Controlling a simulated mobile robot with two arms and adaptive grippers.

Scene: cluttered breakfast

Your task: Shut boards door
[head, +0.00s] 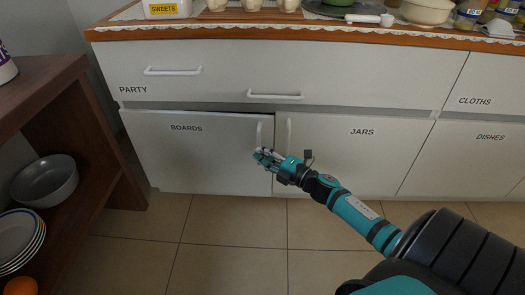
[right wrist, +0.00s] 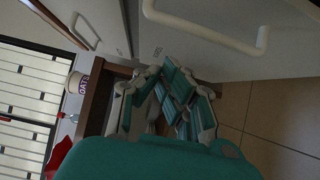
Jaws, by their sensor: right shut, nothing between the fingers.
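The boards door (head: 200,145) is the white lower-left cabinet door labelled BOARDS. It is slightly ajar, with a dark gap along its top edge. Its upright handle (head: 259,132) is near its right edge. My right gripper (head: 260,156) is shut and empty in front of the lower end of that handle; I cannot tell if it touches the door. In the right wrist view my right gripper (right wrist: 166,112) shows its fingers below a white handle (right wrist: 205,28) and panel. My left gripper is not in view.
The jars door (head: 360,150) beside it looks closed, with its own handle (head: 289,133). Drawers sit above, below a cluttered counter (head: 300,33). A brown shelf (head: 75,130) with a grey bowl (head: 46,181) stands at left. The tiled floor (head: 230,230) is clear.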

